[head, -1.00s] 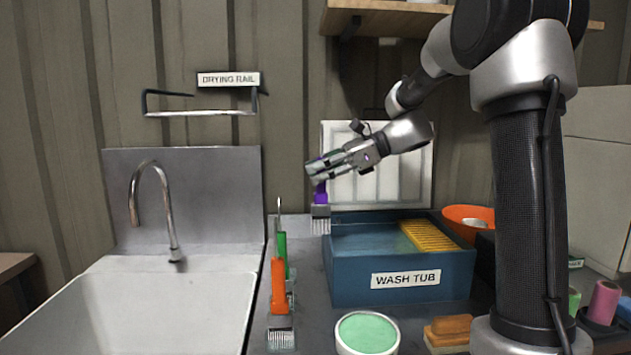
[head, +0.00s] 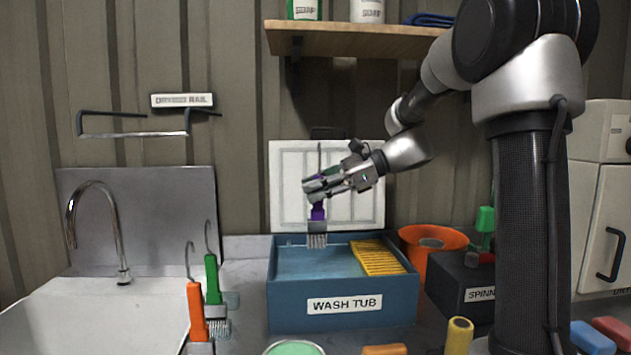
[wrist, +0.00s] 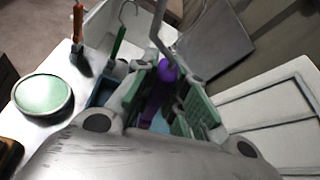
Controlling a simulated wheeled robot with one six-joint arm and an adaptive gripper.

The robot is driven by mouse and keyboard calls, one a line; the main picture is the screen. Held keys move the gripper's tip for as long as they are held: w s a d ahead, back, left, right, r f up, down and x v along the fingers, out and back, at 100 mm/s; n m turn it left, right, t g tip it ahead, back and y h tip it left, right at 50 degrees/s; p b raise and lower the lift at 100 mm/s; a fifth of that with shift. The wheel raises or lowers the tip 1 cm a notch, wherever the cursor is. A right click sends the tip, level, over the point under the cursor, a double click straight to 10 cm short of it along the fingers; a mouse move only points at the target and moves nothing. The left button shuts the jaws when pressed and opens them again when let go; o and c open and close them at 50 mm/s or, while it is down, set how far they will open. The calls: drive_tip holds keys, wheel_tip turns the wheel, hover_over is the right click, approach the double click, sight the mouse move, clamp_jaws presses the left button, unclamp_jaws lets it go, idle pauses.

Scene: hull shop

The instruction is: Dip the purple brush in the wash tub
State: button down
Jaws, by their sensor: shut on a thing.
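The purple brush (head: 317,212) hangs bristles-down from my gripper (head: 322,186), which is shut on its handle. In the head view its grey bristles show in front of the tub's far wall, at or just above the rim; the exact height over the liquid is hard to tell. The blue wash tub (head: 345,319) stands on the counter with bluish liquid in its left part and a yellow ribbed grid (head: 378,257) at its right. In the wrist view the purple handle (wrist: 158,92) lies between the green-padded fingers, with the bristles hidden.
An orange brush (head: 196,312) and a green brush (head: 212,280) stand left of the tub, near the sink (head: 85,325). A drying rail (head: 135,134) is on the wall, with a shelf (head: 365,39) above.

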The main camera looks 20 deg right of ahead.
sight(316, 237)
drive_tip(key=shift+f, duration=6.05)
drive_tip(key=shift+r, duration=6.6)
